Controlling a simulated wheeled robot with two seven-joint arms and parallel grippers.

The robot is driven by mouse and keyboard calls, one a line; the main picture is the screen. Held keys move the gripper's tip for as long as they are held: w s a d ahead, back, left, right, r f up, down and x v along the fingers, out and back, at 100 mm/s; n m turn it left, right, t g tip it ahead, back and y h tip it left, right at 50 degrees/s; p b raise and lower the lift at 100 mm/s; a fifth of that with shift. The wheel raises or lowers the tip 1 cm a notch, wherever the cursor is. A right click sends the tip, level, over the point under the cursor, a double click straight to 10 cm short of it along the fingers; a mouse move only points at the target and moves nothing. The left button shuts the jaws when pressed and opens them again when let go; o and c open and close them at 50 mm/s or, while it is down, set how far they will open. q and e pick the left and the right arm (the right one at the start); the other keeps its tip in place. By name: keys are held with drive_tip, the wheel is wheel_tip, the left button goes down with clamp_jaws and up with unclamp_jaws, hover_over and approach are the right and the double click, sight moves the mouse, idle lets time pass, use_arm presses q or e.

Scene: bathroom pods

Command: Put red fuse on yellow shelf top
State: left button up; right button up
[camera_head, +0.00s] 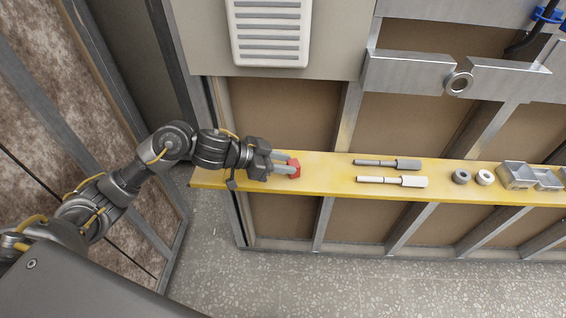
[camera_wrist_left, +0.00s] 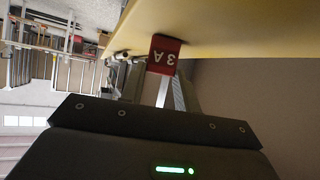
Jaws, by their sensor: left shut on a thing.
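The red fuse (camera_head: 295,168) is at the left part of the yellow shelf (camera_head: 330,172) in the head view. My left gripper (camera_head: 287,167) is shut on it, reaching in from the left over the shelf's left end. In the left wrist view the red fuse (camera_wrist_left: 165,53) carries the marking "3 A" and sits between the fingertips, up against the edge of the yellow shelf (camera_wrist_left: 230,25). I cannot tell whether the fuse rests on the shelf top or is just above it. My right gripper is not in view.
On the shelf to the right lie a dark-handled tool (camera_head: 400,163) and a white-handled one (camera_head: 400,181), two rings (camera_head: 461,177) (camera_head: 485,177) and small metal boxes (camera_head: 516,175). A white vent panel (camera_head: 270,35) is above. The shelf between fuse and tools is clear.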

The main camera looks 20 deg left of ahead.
use_arm(q)
drive_tip(key=shift+f, duration=0.1)
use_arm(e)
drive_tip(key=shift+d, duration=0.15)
use_arm(q)
drive_tip(key=o, duration=1.1)
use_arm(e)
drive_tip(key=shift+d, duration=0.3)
